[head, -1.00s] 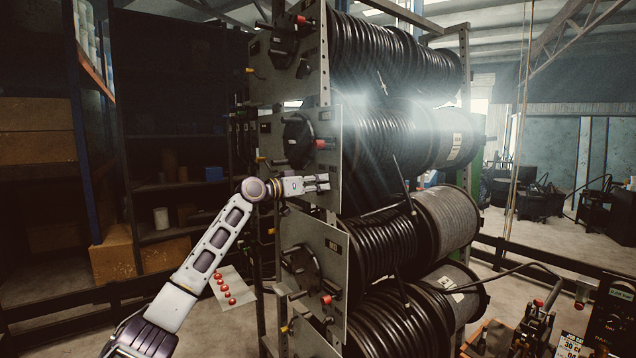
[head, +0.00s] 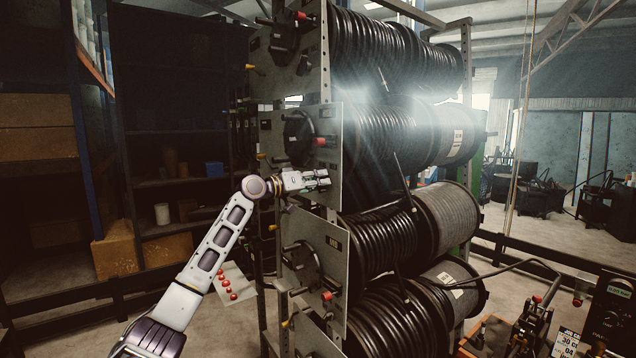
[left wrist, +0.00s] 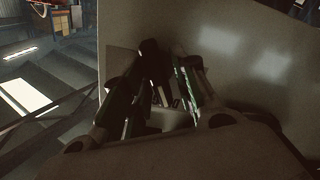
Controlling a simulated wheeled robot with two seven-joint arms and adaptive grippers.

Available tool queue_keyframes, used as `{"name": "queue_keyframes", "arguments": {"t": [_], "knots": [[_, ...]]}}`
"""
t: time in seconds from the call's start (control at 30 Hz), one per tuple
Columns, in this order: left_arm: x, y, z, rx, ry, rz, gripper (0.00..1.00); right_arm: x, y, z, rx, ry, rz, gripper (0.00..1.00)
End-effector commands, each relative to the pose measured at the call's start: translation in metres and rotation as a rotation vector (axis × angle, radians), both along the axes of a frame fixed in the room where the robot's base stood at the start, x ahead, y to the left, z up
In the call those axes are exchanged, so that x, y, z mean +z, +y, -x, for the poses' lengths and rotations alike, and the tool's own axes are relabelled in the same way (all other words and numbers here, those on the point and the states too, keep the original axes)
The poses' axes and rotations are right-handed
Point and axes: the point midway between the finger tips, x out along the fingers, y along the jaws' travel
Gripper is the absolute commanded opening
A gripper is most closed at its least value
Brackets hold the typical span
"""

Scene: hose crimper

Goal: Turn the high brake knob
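The reel rack's upright side plates carry cranks with red grips and small yellow-tipped knobs at their left edges. One yellow knob (head: 250,69) is beside the top plate, another yellow knob (head: 261,157) beside the second. No label that I can read marks the high brake knob. My left gripper (head: 322,178) is in front of the second plate (head: 330,120), just below its red crank grip (head: 321,142). Its fingers look partly open with a narrow gap; contact is unclear. In the left wrist view the fingers (left wrist: 170,85) are dark against a grey plate. My right gripper is out of view.
Large reels of black hose (head: 385,130) fill the rack behind the plates. Dark shelves with boxes (head: 38,145) stand at the left. Free floor shows between shelves and rack.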

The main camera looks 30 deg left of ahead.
Motion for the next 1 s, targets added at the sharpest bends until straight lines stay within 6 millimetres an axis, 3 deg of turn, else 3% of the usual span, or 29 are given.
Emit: {"name": "queue_keyframes", "arguments": {"t": [0.57,1.0], "knots": [[-0.001,0.002,0.004,-0.001,0.002,-0.002,0.35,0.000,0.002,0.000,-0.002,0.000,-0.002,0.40],[-0.001,0.014,0.033,0.000,0.002,-0.001,0.35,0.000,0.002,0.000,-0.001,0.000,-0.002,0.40]]}}
